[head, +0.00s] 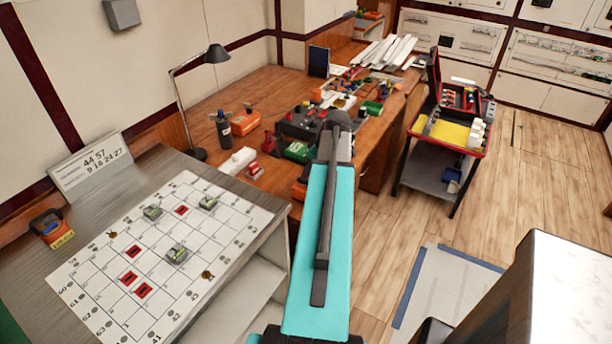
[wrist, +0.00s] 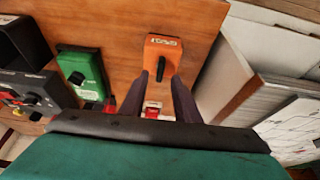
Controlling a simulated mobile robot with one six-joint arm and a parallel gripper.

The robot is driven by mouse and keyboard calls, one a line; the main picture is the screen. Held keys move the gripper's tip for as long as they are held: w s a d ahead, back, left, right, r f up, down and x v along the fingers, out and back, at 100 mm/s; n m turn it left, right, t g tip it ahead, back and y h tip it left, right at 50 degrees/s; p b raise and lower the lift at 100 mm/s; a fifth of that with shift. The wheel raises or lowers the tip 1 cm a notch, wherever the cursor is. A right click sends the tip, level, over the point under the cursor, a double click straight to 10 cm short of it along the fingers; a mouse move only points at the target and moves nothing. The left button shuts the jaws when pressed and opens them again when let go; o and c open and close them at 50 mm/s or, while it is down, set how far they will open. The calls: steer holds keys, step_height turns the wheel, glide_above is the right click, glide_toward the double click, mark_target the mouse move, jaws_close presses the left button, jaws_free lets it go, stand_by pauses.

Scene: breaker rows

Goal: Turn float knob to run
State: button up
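An orange box (wrist: 163,48) with a small dark knob (wrist: 160,68) on its face stands on the wooden desk in the wrist view. Its label is too blurred to read, so I cannot confirm that this is the float knob. My gripper (wrist: 160,75) is open, with its two dark fingertips apart on either side of this knob. I cannot tell whether either finger touches it. In the head view an orange sliver (head: 299,190) beside my turquoise arm seems to be the same box, mostly hidden by the arm. My fingers are not clear there.
A green box (wrist: 80,75) with a black knob stands left of the orange one. A dark panel with knobs (wrist: 30,105) is further left. A white and red switch block (wrist: 152,110) shows between my fingers. The grey table (wrist: 245,95) is close on the right.

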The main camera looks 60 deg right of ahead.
steer(key=shift+p+x, duration=0.35)
steer(key=shift+x, duration=1.45)
jaws_close()
